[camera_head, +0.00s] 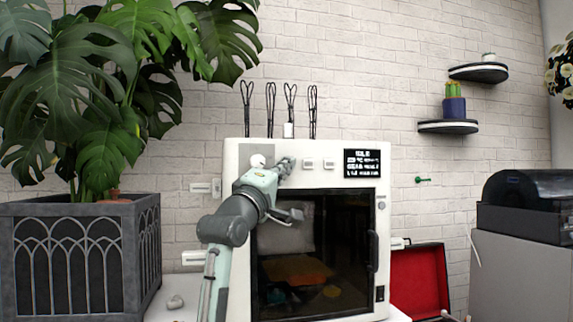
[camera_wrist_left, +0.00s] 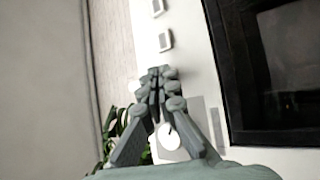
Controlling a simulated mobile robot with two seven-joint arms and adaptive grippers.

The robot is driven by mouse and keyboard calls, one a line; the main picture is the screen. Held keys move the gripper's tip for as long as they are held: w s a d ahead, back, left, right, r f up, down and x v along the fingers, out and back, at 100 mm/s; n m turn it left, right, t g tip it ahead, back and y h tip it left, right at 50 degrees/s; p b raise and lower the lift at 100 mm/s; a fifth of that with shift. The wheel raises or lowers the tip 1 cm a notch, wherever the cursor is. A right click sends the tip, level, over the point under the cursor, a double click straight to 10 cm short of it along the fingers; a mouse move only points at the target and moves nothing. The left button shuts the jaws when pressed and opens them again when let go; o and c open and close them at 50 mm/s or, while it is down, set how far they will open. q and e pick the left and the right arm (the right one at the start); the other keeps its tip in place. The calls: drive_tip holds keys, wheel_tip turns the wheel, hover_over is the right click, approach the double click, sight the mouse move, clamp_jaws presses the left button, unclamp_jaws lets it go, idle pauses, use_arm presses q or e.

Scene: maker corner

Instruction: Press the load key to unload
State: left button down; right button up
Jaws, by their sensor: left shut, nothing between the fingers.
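A white printer-like machine (camera_head: 235,160) with a dark glass door stands on the table. Its upper front strip carries small pale keys, one (camera_head: 309,163) and another (camera_head: 329,163), right of my left gripper (camera_head: 286,164). They also show in the left wrist view, one key (camera_wrist_left: 165,41) and a farther key (camera_wrist_left: 158,7). Their labels are too small to read, so I cannot tell which is the load key. My left gripper (camera_wrist_left: 158,76) is shut and empty, its tips at or close before the strip, left of these keys. They hide the panel behind them; contact is unclear. My right gripper is out of view.
A display (camera_head: 362,163) shows small text, its top line apparently IDLE. A round white knob (camera_head: 257,160) is left of the gripper. A large plant in a grey planter (camera_head: 80,255) stands left. The door handle (camera_head: 373,250) sticks out.

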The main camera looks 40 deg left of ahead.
use_arm(q)
drive_tip(key=shift+w+a, duration=0.1)
drive_tip(key=shift+a, duration=0.05)
idle(0.4)
drive_tip(key=shift+s+d, duration=0.3)
drive_tip(key=shift+d, duration=0.1)
drive_tip(key=shift+s+d, duration=0.2)
drive_tip(key=shift+d, duration=0.05)
drive_tip(key=s+d+p, duration=0.2)
drive_tip(key=s+d, duration=0.1)
drive_tip(key=shift+s+d, duration=0.15)
drive_tip(key=shift+d, duration=0.25)
idle(0.8)
